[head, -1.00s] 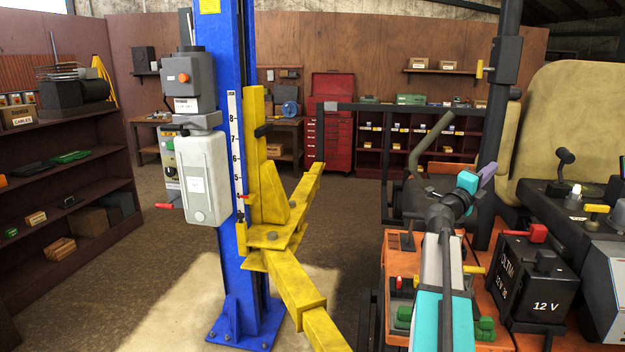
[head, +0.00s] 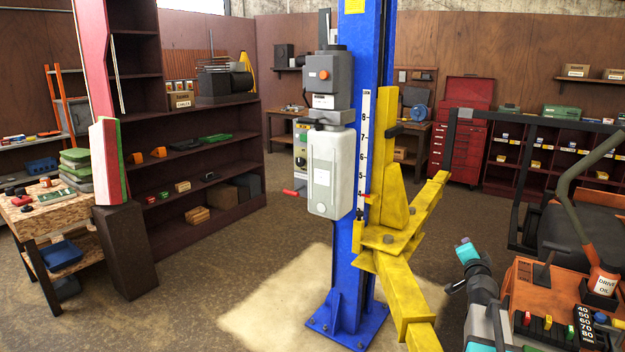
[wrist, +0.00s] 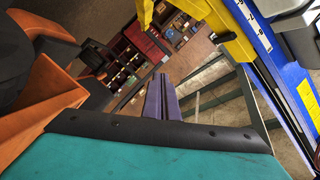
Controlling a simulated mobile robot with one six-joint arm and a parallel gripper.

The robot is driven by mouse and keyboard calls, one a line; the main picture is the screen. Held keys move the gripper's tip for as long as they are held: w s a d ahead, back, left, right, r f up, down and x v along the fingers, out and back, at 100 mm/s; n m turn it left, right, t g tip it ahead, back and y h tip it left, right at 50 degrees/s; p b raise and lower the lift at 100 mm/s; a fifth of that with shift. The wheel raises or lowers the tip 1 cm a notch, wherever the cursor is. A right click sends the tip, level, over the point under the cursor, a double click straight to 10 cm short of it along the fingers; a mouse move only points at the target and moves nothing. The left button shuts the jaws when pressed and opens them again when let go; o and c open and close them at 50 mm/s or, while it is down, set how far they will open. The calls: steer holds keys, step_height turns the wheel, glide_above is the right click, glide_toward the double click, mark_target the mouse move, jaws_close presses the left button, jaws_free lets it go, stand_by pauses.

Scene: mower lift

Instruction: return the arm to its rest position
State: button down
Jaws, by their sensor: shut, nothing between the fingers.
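My arm (head: 483,300) shows at the lower right of the head view, with its grey and teal links folded low beside the orange mower (head: 545,290). My gripper cannot be made out clearly in the head view. In the wrist view my gripper (wrist: 161,80) shows as two purple fingers side by side, shut and empty. The fingers point out over the floor, apart from anything I can see. The orange mower body (wrist: 45,120) is at the left of the wrist view.
The blue lift column (head: 372,230) stands left of my arm, with its yellow lift arm (head: 405,295) reaching towards the lower middle. A shelf unit (head: 210,225) and a wooden workbench (head: 50,212) stand at left. Brown floor (head: 215,270) between them and the column is open.

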steer(key=s+a+f+n+g+y, duration=0.4)
steer(key=a+f+n, duration=0.1)
steer(key=a+f, duration=0.8)
steer(key=s+a+f+n+g+y, duration=0.3)
steer(key=a+f+n+g, duration=0.15)
steer(key=a+f, duration=0.9)
steer(key=s+a+f+n+g, duration=0.35)
steer(key=s+f, duration=0.25)
steer(key=s, duration=0.3)
steer(key=s+a+f+n+g, duration=0.25)
steer(key=s+a+f, duration=0.3)
steer(key=s, duration=0.45)
steer(key=s+f+g+h+b, duration=0.1)
steer(key=s+f+g+b, duration=0.5)
steer(key=s+f, duration=1.9)
steer(key=shift+s+g, duration=0.45)
steer(key=shift+s, duration=0.3)
steer(key=shift+d+m, duration=0.1)
steer(key=shift+m, duration=0.15)
